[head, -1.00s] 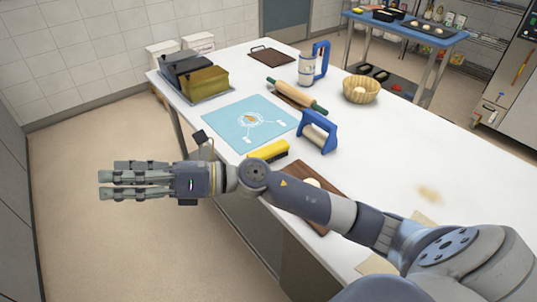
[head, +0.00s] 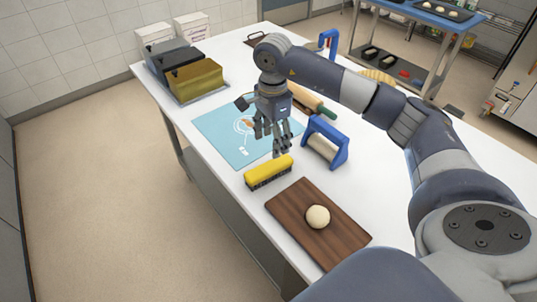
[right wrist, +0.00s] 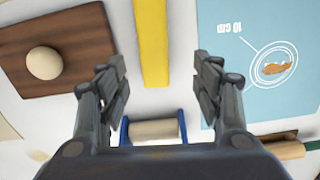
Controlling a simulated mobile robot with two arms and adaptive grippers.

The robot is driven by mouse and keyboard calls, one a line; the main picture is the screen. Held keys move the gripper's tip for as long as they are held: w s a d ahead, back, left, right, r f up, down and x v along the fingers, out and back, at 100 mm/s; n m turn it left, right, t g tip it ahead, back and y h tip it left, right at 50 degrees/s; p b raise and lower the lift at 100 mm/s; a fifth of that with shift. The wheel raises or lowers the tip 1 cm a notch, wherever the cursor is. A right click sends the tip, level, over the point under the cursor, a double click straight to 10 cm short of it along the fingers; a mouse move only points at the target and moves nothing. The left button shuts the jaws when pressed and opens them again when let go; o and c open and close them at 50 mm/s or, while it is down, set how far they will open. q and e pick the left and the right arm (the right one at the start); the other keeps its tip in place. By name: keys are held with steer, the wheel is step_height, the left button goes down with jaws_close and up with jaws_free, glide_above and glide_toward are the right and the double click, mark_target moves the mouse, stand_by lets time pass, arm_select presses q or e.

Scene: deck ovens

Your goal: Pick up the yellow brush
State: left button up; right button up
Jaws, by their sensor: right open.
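The yellow brush (head: 268,171) lies on the white table near its front edge, between the blue mat and the brown board, with dark bristles on its near side. In the right wrist view the yellow brush (right wrist: 152,42) runs from the top edge to the middle, ahead of and between the open fingers. My right gripper (head: 276,140) points down above the table, just behind the brush, open and empty. It also shows in the right wrist view (right wrist: 158,90) with its fingers spread. The brush and fingers look apart. My left gripper is not in view.
A brown board (head: 290,213) with a dough ball (head: 318,217) lies to the right of the brush. A blue-framed roller (head: 322,145) stands close behind. The blue mat (head: 222,138) lies left. Dark and yellow tins (head: 197,80) stand at the far left.

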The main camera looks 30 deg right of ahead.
mark_target(269, 166)
steer(key=shift+s+d+f, duration=0.1)
steer(key=shift+d+f, duration=0.05)
steer(key=shift+f, duration=0.2)
steer(key=shift+s+a+f+p, duration=0.3)
steer(key=shift+s+f+p, duration=0.05)
steer(key=shift+f+p, duration=0.05)
steer(key=f, duration=0.2)
steer(key=f+p, duration=0.1)
steer(key=shift+s+a, duration=0.3)
steer(key=f, duration=0.1)
steer(key=f+p, duration=0.1)
steer(key=f, duration=0.1)
steer(key=f+p, duration=0.1)
steer(key=shift+w+a+f, duration=0.15)
steer(key=shift+a+f, duration=0.05)
steer(key=shift+a, duration=0.15)
steer(key=shift+f, duration=0.25)
steer(key=shift+w+d+f, duration=0.1)
steer(key=shift+f, duration=0.05)
steer(key=c, duration=1.1)
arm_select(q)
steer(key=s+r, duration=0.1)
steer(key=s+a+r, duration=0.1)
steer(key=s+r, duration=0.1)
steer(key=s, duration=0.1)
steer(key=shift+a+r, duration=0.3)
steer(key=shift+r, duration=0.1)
arm_select(e)
steer(key=shift+c, duration=0.5)
